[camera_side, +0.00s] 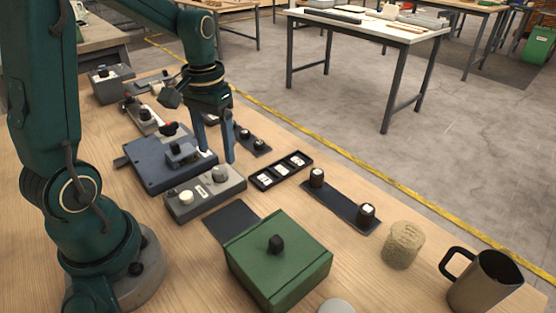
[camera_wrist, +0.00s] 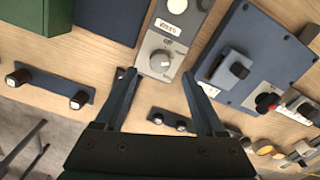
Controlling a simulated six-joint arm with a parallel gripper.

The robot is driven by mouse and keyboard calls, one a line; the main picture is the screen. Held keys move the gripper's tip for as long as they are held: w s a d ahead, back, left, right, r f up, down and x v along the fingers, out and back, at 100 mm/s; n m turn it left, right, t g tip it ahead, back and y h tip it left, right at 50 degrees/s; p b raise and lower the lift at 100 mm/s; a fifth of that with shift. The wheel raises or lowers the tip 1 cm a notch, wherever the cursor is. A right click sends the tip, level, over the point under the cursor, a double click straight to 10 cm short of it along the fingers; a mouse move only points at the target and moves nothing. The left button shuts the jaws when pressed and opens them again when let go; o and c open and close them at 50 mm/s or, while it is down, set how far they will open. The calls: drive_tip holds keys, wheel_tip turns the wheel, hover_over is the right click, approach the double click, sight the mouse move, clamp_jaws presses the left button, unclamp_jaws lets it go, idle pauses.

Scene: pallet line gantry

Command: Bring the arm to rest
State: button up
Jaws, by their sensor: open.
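My gripper (camera_side: 216,146) is in the side view, pointing down above the row of control boxes, with its two blue-grey fingers spread apart. In the wrist view, my gripper (camera_wrist: 158,78) shows the fingers open with nothing between them but a grey control box's end beyond. The grey control box (camera_side: 207,198) has a light knob and a grey knob and lies just in front of the fingers in the side view. It also shows in the wrist view (camera_wrist: 168,42). I cannot tell the exact height of the fingertips above the table.
A blue panel box (camera_side: 160,172) lies left of the grey box. A green lidded box (camera_side: 278,262), a knob strip (camera_side: 340,205), a black tray (camera_side: 281,170), a twine roll (camera_side: 403,244) and a mug (camera_side: 484,281) occupy the bench. Bare wood shows at the lower left.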

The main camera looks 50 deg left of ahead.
drive_tip(key=s+d+r+m+t, duration=0.3)
drive_tip(key=s+d+r+t, duration=0.2)
drive_tip(key=d, duration=0.5)
drive_tip(key=s+r, duration=0.2)
drive_tip(key=s, duration=0.1)
drive_tip(key=shift+d+m+t, duration=0.3)
drive_tip(key=shift+m, duration=0.1)
